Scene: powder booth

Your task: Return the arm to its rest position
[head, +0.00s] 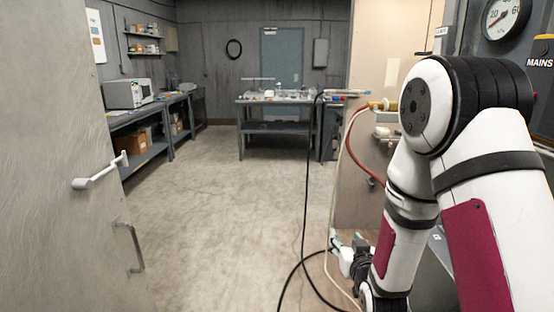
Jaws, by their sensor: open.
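My arm, white with black joint bands and dark red panels, fills the right side of the head view. It bends at a high black joint and its forearm hangs down to the wrist at the bottom edge. My gripper (338,249) shows small beside the wrist, low in the view, pointing to the left. It is open, and I see nothing held in it. Part of the wrist is cut off by the bottom edge.
A grey door (60,180) with a lever handle stands close at left. A black cable (306,190) and a red hose (358,150) hang near my arm. A pressure gauge (505,18) is at upper right. The middle floor (220,200) is clear up to a workbench (275,100).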

